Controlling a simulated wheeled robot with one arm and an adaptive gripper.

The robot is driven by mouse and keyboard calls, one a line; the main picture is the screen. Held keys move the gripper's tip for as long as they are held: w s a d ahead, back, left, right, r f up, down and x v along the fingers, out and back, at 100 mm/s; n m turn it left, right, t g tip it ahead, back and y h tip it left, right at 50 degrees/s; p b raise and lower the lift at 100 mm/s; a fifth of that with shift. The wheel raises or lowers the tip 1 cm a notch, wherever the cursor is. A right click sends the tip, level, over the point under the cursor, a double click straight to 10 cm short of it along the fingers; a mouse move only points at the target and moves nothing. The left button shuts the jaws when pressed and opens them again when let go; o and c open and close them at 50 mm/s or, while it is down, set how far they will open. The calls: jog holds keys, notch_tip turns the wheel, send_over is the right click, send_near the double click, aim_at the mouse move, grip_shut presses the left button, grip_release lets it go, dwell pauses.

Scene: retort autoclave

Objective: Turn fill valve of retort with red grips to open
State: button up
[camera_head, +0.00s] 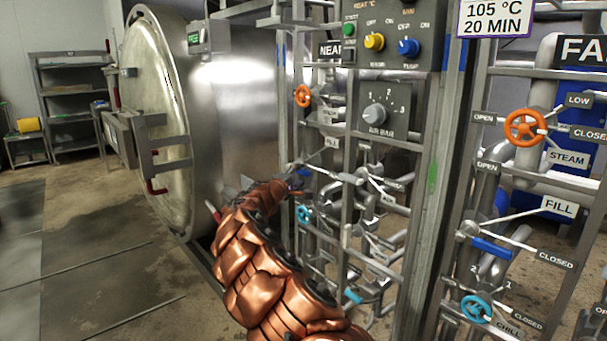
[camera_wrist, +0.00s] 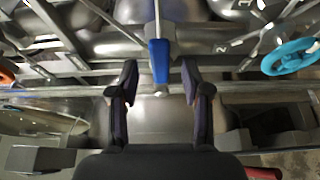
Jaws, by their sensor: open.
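The retort with red grips (camera_head: 155,187) has its big round door at the left. Beside it is the NEAR panel, with a small FILL label (camera_head: 331,142). In the wrist view a blue lever grip (camera_wrist: 158,60) on a thin metal rod lies between and just ahead of the fingertips of my gripper (camera_wrist: 159,80). My gripper is open, with one finger on each side of the grip, and contact is not clear. In the head view my copper-coloured arm reaches to this panel and hides most of the gripper and the grip.
Pipes and frame bars crowd around the grip. A light-blue handwheel (camera_wrist: 292,57) is at the right in the wrist view. The second panel has an orange steam wheel (camera_head: 525,127) and its own blue fill lever (camera_head: 491,248). The floor at left is clear.

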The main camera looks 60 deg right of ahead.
aim_at(302, 173)
jog(key=shift+w+d+f, duration=0.1)
jog(key=shift+w+d, duration=0.1)
jog(key=shift+d, duration=1.7)
jog(key=shift+c, duration=0.2)
grip_shut()
